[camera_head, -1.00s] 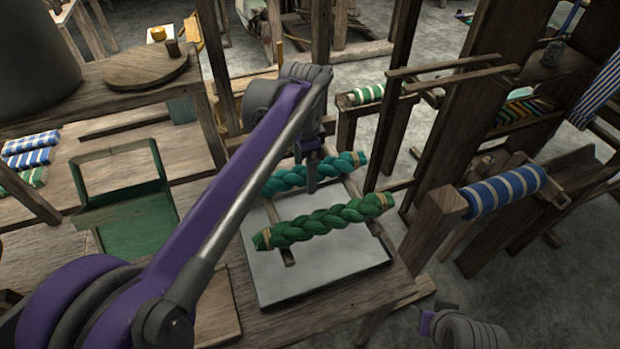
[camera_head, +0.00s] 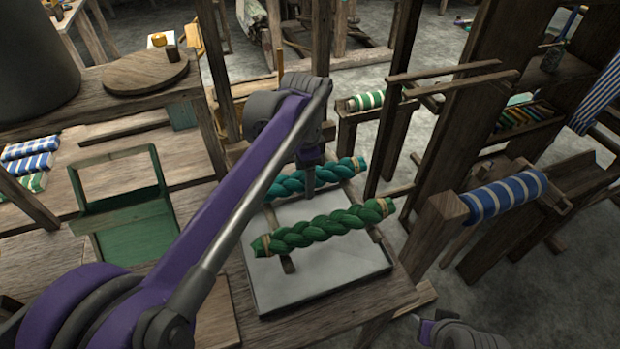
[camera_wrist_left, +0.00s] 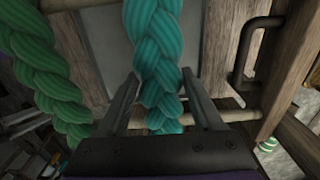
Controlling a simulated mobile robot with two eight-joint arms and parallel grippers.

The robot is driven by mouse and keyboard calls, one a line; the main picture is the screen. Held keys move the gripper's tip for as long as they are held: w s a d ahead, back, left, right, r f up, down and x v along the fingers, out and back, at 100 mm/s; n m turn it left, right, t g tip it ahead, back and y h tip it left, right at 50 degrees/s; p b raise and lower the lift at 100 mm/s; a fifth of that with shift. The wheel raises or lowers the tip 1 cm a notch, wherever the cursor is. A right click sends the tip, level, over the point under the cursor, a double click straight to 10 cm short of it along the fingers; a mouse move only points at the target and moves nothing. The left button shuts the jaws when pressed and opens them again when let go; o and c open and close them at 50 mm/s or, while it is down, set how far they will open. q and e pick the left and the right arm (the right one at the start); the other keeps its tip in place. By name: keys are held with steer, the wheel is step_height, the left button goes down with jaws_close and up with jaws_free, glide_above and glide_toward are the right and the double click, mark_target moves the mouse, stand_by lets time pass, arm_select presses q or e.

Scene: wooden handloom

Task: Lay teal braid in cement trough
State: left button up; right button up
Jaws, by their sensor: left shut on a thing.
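The teal braid (camera_head: 336,174) is a thick twisted rope with pale bands near its ends. It lies level at the far side of the trough, across wooden rods. My left gripper (camera_head: 311,188) comes down on its middle. In the left wrist view its two fingers (camera_wrist_left: 160,100) stand on either side of the teal braid (camera_wrist_left: 155,65), shut on it. The shallow pale grey trough (camera_head: 320,285) lies below. Whether the braid touches the rods cannot be told. My right gripper does not show; only part of that arm is at the bottom edge.
A green braid (camera_head: 325,226) lies in front, nearly parallel, across two wooden rods (camera_head: 373,232) over the trough. An open green box (camera_head: 135,235) stands left on the bench. A blue striped roll (camera_head: 503,197) and loom posts stand at right.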

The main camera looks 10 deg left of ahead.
arm_select(q)
steer(key=shift+r+p, duration=1.8)
steer(key=shift+r, duration=1.35)
step_height(320, 180, up, 7)
steer(key=p, duration=0.3)
steer(key=shift+f, duration=0.15)
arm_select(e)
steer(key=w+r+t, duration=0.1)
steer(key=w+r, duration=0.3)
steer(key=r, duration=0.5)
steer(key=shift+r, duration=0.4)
